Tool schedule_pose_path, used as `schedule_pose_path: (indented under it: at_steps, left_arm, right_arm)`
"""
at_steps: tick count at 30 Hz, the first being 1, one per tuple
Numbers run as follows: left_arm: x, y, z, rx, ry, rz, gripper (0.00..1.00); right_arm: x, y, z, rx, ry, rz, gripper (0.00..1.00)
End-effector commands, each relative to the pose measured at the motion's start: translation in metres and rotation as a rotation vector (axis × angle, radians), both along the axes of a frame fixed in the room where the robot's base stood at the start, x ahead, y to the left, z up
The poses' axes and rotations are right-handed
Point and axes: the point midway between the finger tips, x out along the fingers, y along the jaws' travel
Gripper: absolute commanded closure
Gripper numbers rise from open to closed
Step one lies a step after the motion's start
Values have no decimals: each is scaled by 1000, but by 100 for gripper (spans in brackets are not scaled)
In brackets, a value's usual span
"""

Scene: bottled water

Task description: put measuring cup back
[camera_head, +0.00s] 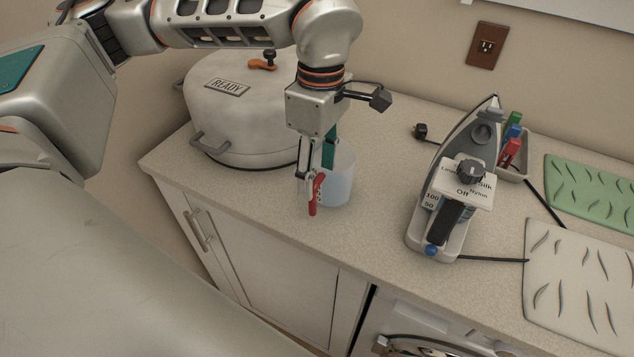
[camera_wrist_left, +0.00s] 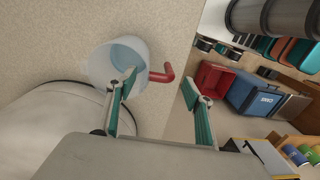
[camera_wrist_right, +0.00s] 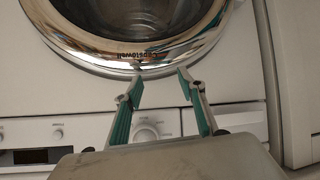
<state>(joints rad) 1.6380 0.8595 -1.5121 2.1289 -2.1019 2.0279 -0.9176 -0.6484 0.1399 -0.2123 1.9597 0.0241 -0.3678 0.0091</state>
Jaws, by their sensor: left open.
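The measuring cup (camera_head: 341,178) is a pale translucent cup with a red handle (camera_head: 316,194). It stands on the counter beside the large pot. My left gripper (camera_head: 318,172) is at the cup, pointing down, and partly covers it. In the left wrist view the cup (camera_wrist_left: 104,66) lies by the left finger, and its red handle (camera_wrist_left: 160,75) reaches into the gap between the open fingers of the left gripper (camera_wrist_left: 160,86). I cannot tell whether a finger touches the cup. My right gripper (camera_wrist_right: 157,82) is open and empty in front of the washing machine door.
A large pot (camera_head: 235,115) marked READY stands left of the cup. An iron (camera_head: 440,215) stands to the right, with a small tray of coloured items (camera_head: 512,140) behind it. Green (camera_head: 592,190) and white (camera_head: 575,280) mats lie farther right. A washing machine (camera_wrist_right: 90,110) is below the counter.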

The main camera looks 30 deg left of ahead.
Motion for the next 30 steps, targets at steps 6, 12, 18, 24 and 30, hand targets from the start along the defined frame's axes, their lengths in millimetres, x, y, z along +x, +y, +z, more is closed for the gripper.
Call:
schedule_pose_path:
  at_steps: [6, 12, 18, 24, 30]
  left_arm:
    - [3, 0, 47, 0, -4, 2, 48]
    - [4, 0, 72, 0, -2, 1, 48]
    - [4, 0, 80, 0, 1, 0, 48]
    - [4, 0, 80, 0, 1, 0, 48]
    - [4, 0, 80, 0, 0, 0, 48]
  right_arm:
    - [0, 0, 0, 1, -2, -1, 60]
    - [1, 0, 1, 2, -4, -1, 60]
    - [1, 0, 2, 2, -4, -1, 60]
    - [1, 0, 1, 2, -4, -1, 60]
    - [1, 0, 1, 2, -3, 0, 60]
